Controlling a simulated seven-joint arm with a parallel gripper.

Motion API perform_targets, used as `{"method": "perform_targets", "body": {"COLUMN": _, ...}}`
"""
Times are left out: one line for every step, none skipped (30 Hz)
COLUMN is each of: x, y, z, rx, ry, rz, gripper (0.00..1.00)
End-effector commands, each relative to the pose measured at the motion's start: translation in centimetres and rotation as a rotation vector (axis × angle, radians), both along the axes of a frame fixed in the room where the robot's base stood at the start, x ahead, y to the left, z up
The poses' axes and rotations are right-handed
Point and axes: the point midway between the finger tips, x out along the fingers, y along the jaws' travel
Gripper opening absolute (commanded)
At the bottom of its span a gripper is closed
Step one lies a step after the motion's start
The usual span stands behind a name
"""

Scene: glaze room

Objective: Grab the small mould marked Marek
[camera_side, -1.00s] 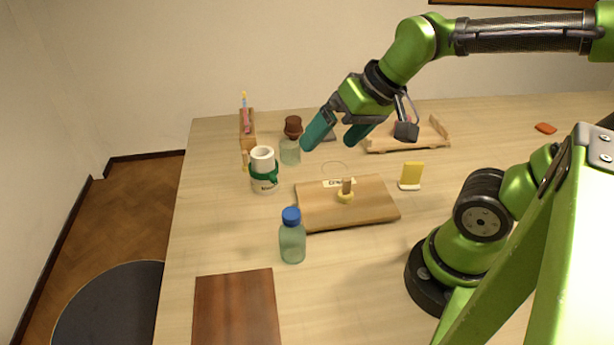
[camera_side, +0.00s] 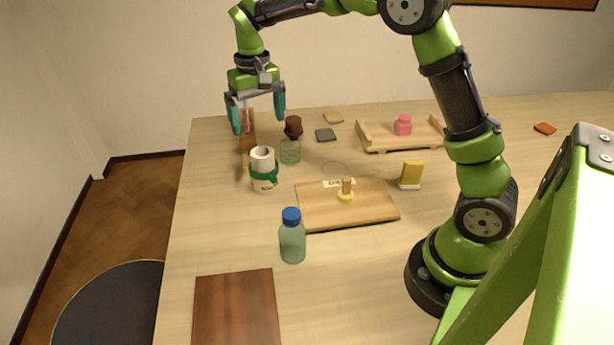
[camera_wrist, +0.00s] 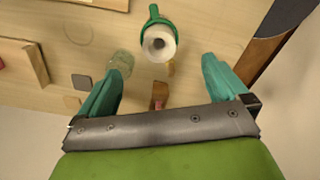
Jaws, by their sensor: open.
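A small white round mould (camera_side: 262,160) with a green strap around it stands upright on the table's left side. A label shows low on its front, too small to read surely. It also shows in the wrist view (camera_wrist: 158,43), with a dark hole in its top, just beyond my fingers. My gripper (camera_side: 258,123) is open and empty, fingers pointing down, above the back left of the table. In the wrist view my gripper (camera_wrist: 162,67) has its teal fingers wide apart, with nothing between the tips.
A glass jar with a brown top (camera_side: 290,150) stands close right of the mould. A narrow wooden rack (camera_side: 247,146) is behind it.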

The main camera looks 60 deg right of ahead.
Motion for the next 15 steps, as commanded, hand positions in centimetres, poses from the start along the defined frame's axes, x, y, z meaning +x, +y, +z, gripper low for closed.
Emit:
{"method": "perform_targets", "body": {"x": -0.1, "y": 0.0, "z": -1.1, "rx": 0.001, "ry": 0.005, "rz": -0.001, "gripper": 1.0}}
{"method": "perform_targets", "body": {"x": -0.1, "y": 0.0, "z": -1.8, "rx": 0.002, "ry": 0.005, "rz": -0.002, "gripper": 1.0}}
{"method": "perform_targets", "body": {"x": -0.1, "y": 0.0, "z": -2.7, "rx": 0.001, "ry": 0.005, "rz": -0.001, "gripper": 1.0}}
{"method": "perform_targets", "body": {"x": -0.1, "y": 0.0, "z": -3.4, "rx": 0.001, "ry": 0.005, "rz": -0.001, "gripper": 1.0}}
{"method": "perform_targets", "body": {"x": -0.1, "y": 0.0, "z": -4.0, "rx": 0.001, "ry": 0.005, "rz": -0.002, "gripper": 1.0}}
{"method": "perform_targets", "body": {"x": -0.1, "y": 0.0, "z": -4.9, "rx": 0.001, "ry": 0.004, "rz": -0.002, "gripper": 1.0}}
{"method": "perform_targets", "body": {"x": -0.1, "y": 0.0, "z": -5.6, "rx": 0.002, "ry": 0.004, "rz": -0.001, "gripper": 1.0}}
{"method": "perform_targets", "body": {"x": -0.1, "y": 0.0, "z": -6.2, "rx": 0.002, "ry": 0.005, "rz": -0.001, "gripper": 1.0}}
{"method": "perform_targets", "body": {"x": -0.1, "y": 0.0, "z": -7.0, "rx": 0.001, "ry": 0.004, "rz": -0.002, "gripper": 1.0}}
{"method": "perform_targets", "body": {"x": -0.1, "y": 0.0, "z": -7.6, "rx": 0.001, "ry": 0.003, "rz": -0.002, "gripper": 1.0}}
{"method": "perform_targets", "body": {"x": -0.1, "y": 0.0, "z": -8.1, "rx": 0.002, "ry": 0.002, "rz": -0.002, "gripper": 1.0}}
{"method": "perform_targets", "body": {"x": -0.1, "y": 0.0, "z": -8.7, "rx": 0.002, "ry": 0.002, "rz": -0.002, "gripper": 1.0}}
{"method": "perform_targets", "body": {"x": -0.1, "y": 0.0, "z": -9.1, "rx": 0.002, "ry": 0.001, "rz": -0.001, "gripper": 1.0}}
{"method": "perform_targets", "body": {"x": 0.0, "y": 0.0, "z": -9.4, "rx": 0.001, "ry": 0.001, "rz": -0.002, "gripper": 1.0}}
{"method": "perform_targets", "body": {"x": 0.0, "y": 0.0, "z": -9.7, "rx": 0.001, "ry": 0.0, "rz": -0.002, "gripper": 1.0}}
